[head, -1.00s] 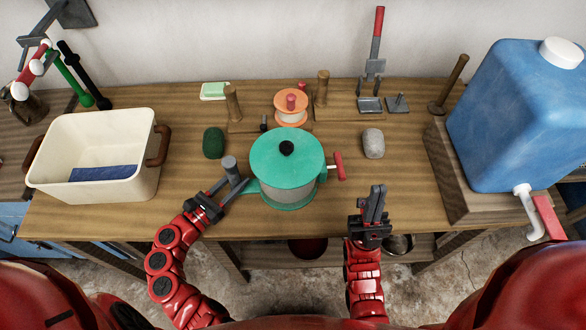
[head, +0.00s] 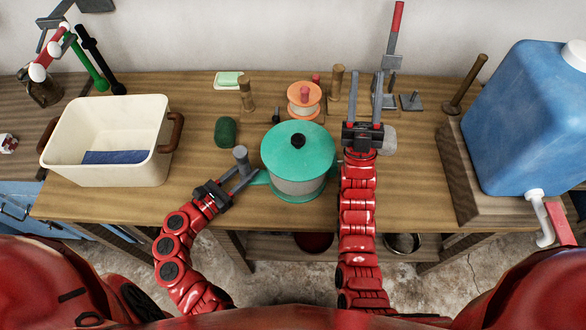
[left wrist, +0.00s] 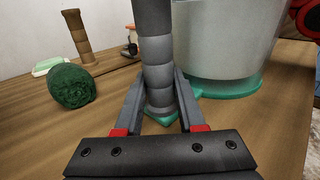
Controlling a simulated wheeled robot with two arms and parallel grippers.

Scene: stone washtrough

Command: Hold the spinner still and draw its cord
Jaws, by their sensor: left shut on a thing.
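The spinner (head: 285,150) stands upright on the table, with a teal lid, black knob, pale bowl and teal base. A grey ribbed post (head: 240,155) rises from a teal tab at its left; the post also shows in the left wrist view (left wrist: 155,60). My left gripper (head: 245,176) is shut on the post's lower part, one finger on each side. My right gripper (head: 368,100) is open and empty, right of the spinner, fingers pointing away from me. The cord's red handle is not visible now; my right gripper and arm cover that area.
A cream tub (head: 120,170) stands at left, and a blue water container (head: 520,120) at right. Behind the spinner are an orange spool (head: 304,110) and wooden pegs. A dark green roll (head: 226,131) lies left; a grey stone (head: 389,140) is partly hidden by my right gripper.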

